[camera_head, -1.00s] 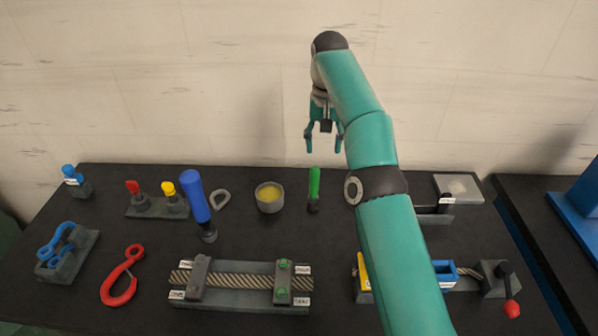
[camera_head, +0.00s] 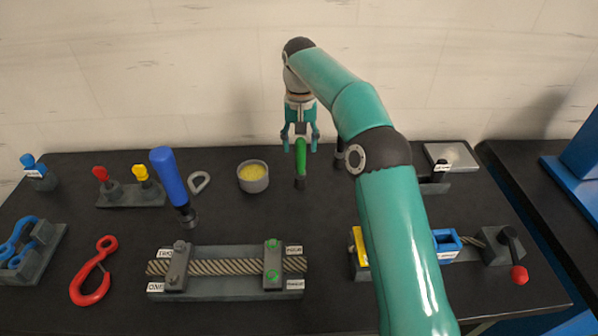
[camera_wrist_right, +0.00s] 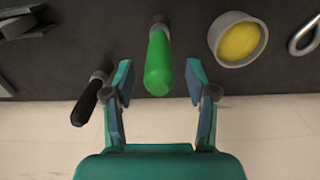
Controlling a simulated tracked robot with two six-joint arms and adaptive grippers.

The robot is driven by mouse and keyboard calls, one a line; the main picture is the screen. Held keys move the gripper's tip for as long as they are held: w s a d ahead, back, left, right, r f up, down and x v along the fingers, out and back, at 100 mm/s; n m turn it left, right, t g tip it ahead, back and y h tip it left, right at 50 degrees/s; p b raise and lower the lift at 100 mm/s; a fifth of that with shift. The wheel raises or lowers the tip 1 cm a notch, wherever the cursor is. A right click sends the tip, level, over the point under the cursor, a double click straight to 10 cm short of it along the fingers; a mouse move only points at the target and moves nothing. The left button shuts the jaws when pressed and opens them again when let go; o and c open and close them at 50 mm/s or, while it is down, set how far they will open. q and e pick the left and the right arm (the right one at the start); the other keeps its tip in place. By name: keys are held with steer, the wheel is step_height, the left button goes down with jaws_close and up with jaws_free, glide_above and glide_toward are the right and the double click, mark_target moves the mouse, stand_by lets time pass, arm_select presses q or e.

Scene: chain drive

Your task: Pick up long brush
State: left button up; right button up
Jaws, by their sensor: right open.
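A green-handled tool (camera_head: 301,160) stands upright at the back middle of the table. It also shows in the wrist view (camera_wrist_right: 158,65). My right gripper (camera_head: 300,140) is open above it, and in the wrist view the top of the green handle lies between the spread fingers (camera_wrist_right: 160,75), with a gap on each side. A black-handled tool (camera_wrist_right: 86,102) stands just outside one finger. A larger blue-handled tool (camera_head: 170,180) stands further left, tilted. Bristles are not clearly visible, so I cannot tell which tool is the long brush. My left gripper is out of view.
A grey cup with yellow contents (camera_head: 253,177) and a grey ring (camera_head: 199,182) are left of the green tool. A rope fixture (camera_head: 225,287) lies in front, with a red hook (camera_head: 93,275) beside it. The wall is close behind the table.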

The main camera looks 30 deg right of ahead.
mark_target(300, 160)
steer(key=shift+s+a+f, duration=0.1)
steer(key=shift+s+f, duration=0.05)
steer(key=shift+f, duration=1.2)
steer(key=shift+s+a+f, duration=0.1)
steer(key=shift+f, duration=1.2)
jaws_close()
